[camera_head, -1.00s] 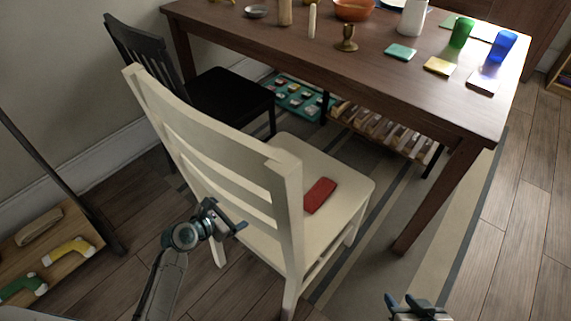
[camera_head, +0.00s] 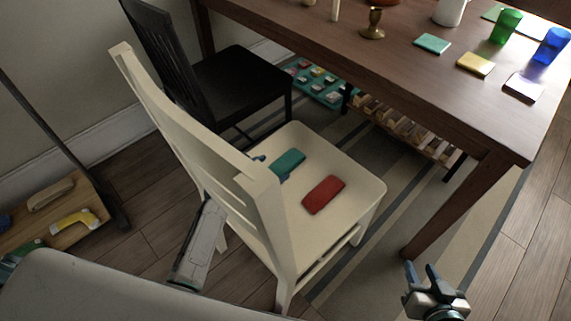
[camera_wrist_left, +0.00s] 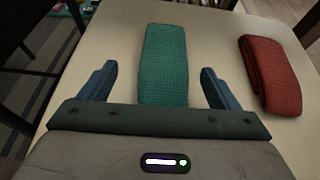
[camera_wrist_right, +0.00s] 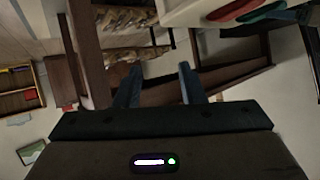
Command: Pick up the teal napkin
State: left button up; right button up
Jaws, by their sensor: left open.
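The teal napkin (camera_head: 288,162) is a folded cloth strip on the cream chair's seat (camera_head: 340,172). A folded red napkin (camera_head: 323,194) lies beside it, to the right in the left wrist view (camera_wrist_left: 268,75). My left gripper (camera_wrist_left: 158,72) is open, its blue fingers on either side of the near part of the teal napkin (camera_wrist_left: 165,50), with gaps on both sides. In the head view the chair back hides most of this gripper. My right gripper (camera_head: 420,268) is open and empty, right of the chair and low over the floor.
The cream chair's slatted back (camera_head: 190,120) stands between my body and the seat. A dark table (camera_head: 400,75) with cups, a candlestick and flat coloured squares, one of them teal, is behind. A black chair (camera_head: 230,85) stands back left.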

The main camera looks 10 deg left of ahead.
aim_at(280, 165)
pick_arm(q)
jog(key=b+x, duration=0.1)
jog(key=x, duration=0.3)
jog(key=shift+w+d+f+b, duration=0.1)
jog(key=shift+w+d+b, duration=0.05)
jog(key=shift+d+b, duration=0.2)
jog(key=shift+w+d, duration=0.1)
jog(key=shift+w, duration=0.05)
jog(key=c, duration=1)
jog(key=shift+c, duration=0.2)
pick_arm(e)
jog(key=w+d+r+t, duration=0.1)
jog(key=w+r+t, duration=0.4)
jog(key=r, duration=0.4)
jog(key=shift+t+h, duration=0.3)
jog(key=shift+t, duration=0.2)
